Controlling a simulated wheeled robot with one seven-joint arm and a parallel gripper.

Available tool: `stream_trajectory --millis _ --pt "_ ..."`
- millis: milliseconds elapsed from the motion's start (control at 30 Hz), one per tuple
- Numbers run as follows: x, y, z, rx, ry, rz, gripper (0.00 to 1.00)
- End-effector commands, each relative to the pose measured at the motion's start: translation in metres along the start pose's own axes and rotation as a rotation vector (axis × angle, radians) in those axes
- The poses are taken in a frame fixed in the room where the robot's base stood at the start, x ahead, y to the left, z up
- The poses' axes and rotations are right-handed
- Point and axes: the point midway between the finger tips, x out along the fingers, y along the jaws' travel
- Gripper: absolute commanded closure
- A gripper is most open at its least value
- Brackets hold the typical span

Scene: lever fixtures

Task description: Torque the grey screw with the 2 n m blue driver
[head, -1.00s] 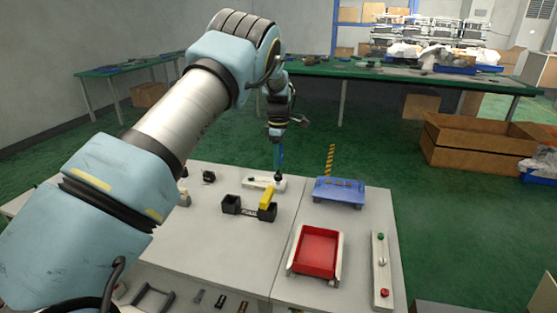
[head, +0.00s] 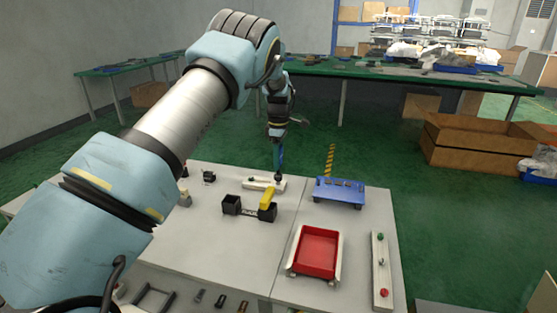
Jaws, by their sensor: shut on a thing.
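My gripper (head: 277,139) points down over the far part of the white table and is shut on the blue driver (head: 279,157). The driver hangs upright below it. Its lower end is over the right part of a low white fixture (head: 258,184), near a small dark knob-like piece. I cannot tell whether the tip touches anything. The grey screw cannot be made out at this size.
A black holder (head: 232,206) with a yellow-handled item (head: 267,201) stands just in front of the fixture. A blue tray (head: 340,192) and a red bin (head: 317,252) are to the right. A button panel (head: 382,263) lies at the right edge.

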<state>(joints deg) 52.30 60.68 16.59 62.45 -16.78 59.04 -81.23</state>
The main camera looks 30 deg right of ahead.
Motion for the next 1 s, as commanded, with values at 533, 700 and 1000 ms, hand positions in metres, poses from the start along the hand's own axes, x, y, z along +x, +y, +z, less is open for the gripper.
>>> stream_trajectory --millis 533,700,1000 --pt "0.013 0.000 0.000 0.000 0.000 -0.001 1.00" --pt "0.016 0.000 0.000 0.000 0.000 0.000 1.00" --pt "0.015 0.000 0.000 0.262 0.000 0.001 1.00"
